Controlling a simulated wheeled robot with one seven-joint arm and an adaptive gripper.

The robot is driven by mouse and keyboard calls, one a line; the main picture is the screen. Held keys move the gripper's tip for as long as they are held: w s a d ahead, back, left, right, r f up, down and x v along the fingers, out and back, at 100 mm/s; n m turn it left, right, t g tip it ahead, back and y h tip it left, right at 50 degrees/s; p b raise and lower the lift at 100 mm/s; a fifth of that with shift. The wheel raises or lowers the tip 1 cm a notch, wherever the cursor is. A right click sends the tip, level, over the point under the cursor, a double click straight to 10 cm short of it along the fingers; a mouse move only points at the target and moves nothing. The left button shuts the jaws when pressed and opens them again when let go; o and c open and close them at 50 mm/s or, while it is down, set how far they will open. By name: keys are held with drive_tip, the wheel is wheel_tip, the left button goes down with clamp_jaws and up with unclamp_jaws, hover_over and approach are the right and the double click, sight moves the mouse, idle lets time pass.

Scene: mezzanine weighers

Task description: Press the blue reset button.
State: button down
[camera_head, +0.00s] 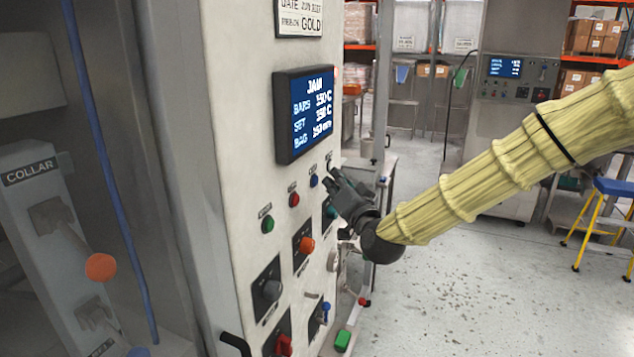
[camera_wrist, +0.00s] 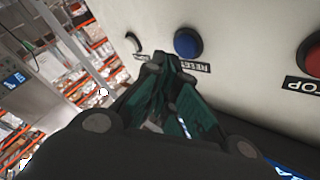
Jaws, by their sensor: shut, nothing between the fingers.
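The blue reset button (camera_head: 313,181) is on the pale control panel (camera_head: 235,120), in the upper button row below the screen. In the wrist view the blue button (camera_wrist: 187,43) stands out from the panel, with an upside-down RESET label beside it. My gripper (camera_head: 335,182) is just right of the button in the head view, close to the panel. In the wrist view my gripper (camera_wrist: 167,62) is shut and empty, its tips just left of and below the button. A gap seems to remain between tips and button; contact with the panel cannot be told.
A red button (camera_head: 293,199), a green button (camera_head: 267,224), an orange knob (camera_head: 306,245) and a black knob (camera_head: 271,290) are nearby on the panel. Open floor (camera_head: 460,290) lies right of the panel.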

drive_tip(key=shift+a, duration=0.15)
drive_tip(key=shift+w+a+b, duration=0.15)
drive_tip(key=shift+a+b, duration=0.15)
drive_tip(key=shift+w+a, duration=0.1)
drive_tip(key=shift+a, duration=0.25)
idle(1.2)
drive_tip(key=shift+d+b, duration=0.2)
drive_tip(key=shift+b, duration=0.1)
drive_tip(key=shift+s+d, duration=0.25)
drive_tip(key=shift+d, duration=0.35)
drive_tip(key=d, duration=0.1)
drive_tip(key=s+d+b, duration=0.1)
drive_tip(key=d, duration=0.2)
drive_tip(key=shift+s+d, duration=0.3)
drive_tip(key=shift+d, duration=0.05)
idle(0.3)
idle(0.5)
